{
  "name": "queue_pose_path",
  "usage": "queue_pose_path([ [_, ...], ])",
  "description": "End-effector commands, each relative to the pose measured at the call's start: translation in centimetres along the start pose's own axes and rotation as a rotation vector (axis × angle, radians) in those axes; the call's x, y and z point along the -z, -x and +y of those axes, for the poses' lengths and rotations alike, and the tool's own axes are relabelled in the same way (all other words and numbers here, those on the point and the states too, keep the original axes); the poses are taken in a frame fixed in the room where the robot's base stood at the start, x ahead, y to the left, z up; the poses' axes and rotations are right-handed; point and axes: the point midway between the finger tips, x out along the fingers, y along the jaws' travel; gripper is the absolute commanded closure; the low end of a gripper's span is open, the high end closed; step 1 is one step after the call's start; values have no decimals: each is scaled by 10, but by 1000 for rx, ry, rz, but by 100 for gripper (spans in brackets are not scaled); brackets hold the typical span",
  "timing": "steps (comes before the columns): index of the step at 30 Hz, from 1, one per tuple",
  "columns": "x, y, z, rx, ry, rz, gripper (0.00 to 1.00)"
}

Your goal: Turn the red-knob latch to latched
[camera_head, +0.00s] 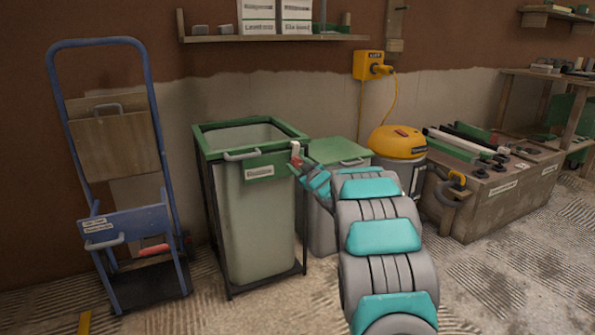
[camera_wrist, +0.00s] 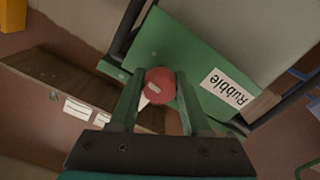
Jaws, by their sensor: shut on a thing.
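The red-knob latch (camera_head: 295,148) is at the front right corner of the green-rimmed bin (camera_head: 225,155) in the head view. A pale part of it stands up above a small patch of red. In the wrist view the round red knob (camera_wrist: 159,85) sits between the two fingers of my gripper (camera_wrist: 157,92), which is shut on it. My gripper (camera_head: 299,165) comes to the latch from the right in the head view and partly hides it. The wrist view shows the bin's green panel with an upside-down "Rubble" label (camera_wrist: 228,87). The fingers hide most of the latch's base.
A blue hand truck (camera_head: 160,150) stands left of the bin. A lower green-lidded bin (camera_head: 338,152) and a yellow-topped vacuum (camera_head: 398,142) stand to the right, then a wooden workbench (camera_head: 500,205). A wall shelf (camera_head: 275,38) hangs above. The floor in front is clear.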

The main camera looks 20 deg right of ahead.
Motion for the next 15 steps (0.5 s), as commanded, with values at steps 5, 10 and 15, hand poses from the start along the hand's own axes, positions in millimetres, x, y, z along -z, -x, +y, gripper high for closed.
queue_pose_path([
  [5, 4, 0, 3, -6, 136, 11, 100],
  [10, 5, 0, 3, -6, 229, 10, 100],
  [15, 6, 0, 2, -4, 288, 11, 100],
])
